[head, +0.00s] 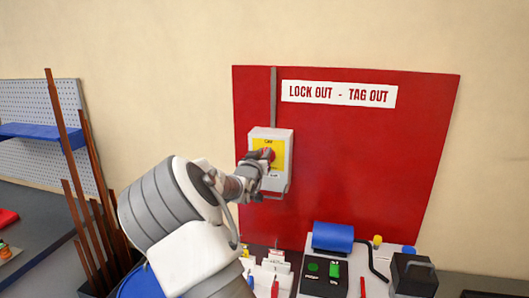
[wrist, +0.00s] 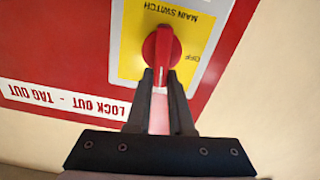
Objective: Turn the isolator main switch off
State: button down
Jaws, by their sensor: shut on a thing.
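The isolator main switch (head: 283,146) is a light grey box with a yellow face, fixed on the red lock-out board. Its red rotary handle (wrist: 161,48) shows in the wrist view against the yellow plate (wrist: 198,38), marked MAIN SWITCH and OFF. My gripper (wrist: 161,72) is shut on the lower end of the red handle, one dark finger on each side. In the head view my gripper (head: 262,160) covers part of the switch face, so the handle is partly hidden. The handle lies along the fingers' direction in the wrist view, its lower end between the fingertips.
The red board (head: 380,170) bears a LOCK OUT - TAG OUT sign (head: 338,94). Below are a blue roll-shaped part (head: 333,238), a panel with green buttons (head: 323,275) and a black box (head: 413,274). Brown bars (head: 66,150) stand at left. The board right of the switch is clear.

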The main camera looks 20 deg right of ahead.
jog(key=shift+w+a+f+n+b, duration=0.2)
jog(key=shift+a+f+n, duration=0.15)
jog(key=shift+n, duration=2.4)
jog(key=shift+w+a+f+n+b, duration=0.25)
jog(key=shift+f+n, duration=0.25)
jog(key=shift+n, duration=2.2)
jog(key=shift+w+a+f+n+b, duration=0.2)
jog(key=shift+a+f+n, duration=0.2)
jog(key=shift+n, duration=2.35)
jog(key=shift+d, duration=0.1)
jog(key=c, duration=0.8)
grip_release()
jog(key=shift+s, duration=0.15)
